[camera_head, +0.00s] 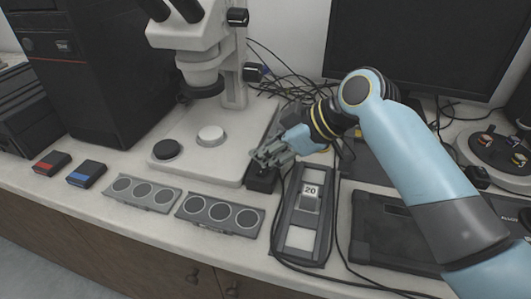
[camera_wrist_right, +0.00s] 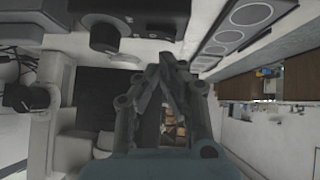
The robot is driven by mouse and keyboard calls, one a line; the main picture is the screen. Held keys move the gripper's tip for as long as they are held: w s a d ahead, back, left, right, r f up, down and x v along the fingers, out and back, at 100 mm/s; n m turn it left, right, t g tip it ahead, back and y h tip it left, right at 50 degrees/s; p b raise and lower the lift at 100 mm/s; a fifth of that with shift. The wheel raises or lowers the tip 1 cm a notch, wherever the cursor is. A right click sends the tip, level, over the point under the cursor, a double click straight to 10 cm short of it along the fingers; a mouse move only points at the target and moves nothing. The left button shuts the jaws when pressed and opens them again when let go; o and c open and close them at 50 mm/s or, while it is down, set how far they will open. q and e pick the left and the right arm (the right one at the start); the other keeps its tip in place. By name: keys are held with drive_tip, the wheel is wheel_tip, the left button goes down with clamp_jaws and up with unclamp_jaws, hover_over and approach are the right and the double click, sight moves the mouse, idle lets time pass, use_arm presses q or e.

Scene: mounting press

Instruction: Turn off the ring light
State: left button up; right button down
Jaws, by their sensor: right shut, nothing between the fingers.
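A small black box (camera_head: 262,183) sits at the right front corner of the microscope base, beneath my right gripper (camera_head: 262,157). In the right wrist view a dark box (camera_wrist_right: 135,12) with a round knob (camera_wrist_right: 103,37) shows at the top, probably the same box. My right gripper, seen in the wrist view (camera_wrist_right: 166,68), is shut and empty. Its fingertips are close to the box; I cannot tell whether they touch it. My left gripper is not in view.
The microscope base (camera_head: 190,172) stands left of the gripper. Two grey panels with round discs (camera_head: 220,214) lie in front. A tray marked 20 (camera_head: 305,235) lies to the right. Loose black cables (camera_head: 280,85) run behind. A monitor (camera_head: 420,45) stands at the back.

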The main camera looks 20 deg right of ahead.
wheel_tip(320, 180, up, 3)
drive_tip(key=shift+w+d+f+p, duration=0.1)
drive_tip(key=shift+p, duration=0.7)
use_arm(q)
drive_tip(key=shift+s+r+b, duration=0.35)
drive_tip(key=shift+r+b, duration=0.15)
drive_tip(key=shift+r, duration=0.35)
use_arm(e)
drive_tip(key=d+v, duration=0.1)
drive_tip(key=v, duration=0.8)
drive_tip(key=shift+w+d, duration=0.15)
drive_tip(key=shift+w, duration=0.05)
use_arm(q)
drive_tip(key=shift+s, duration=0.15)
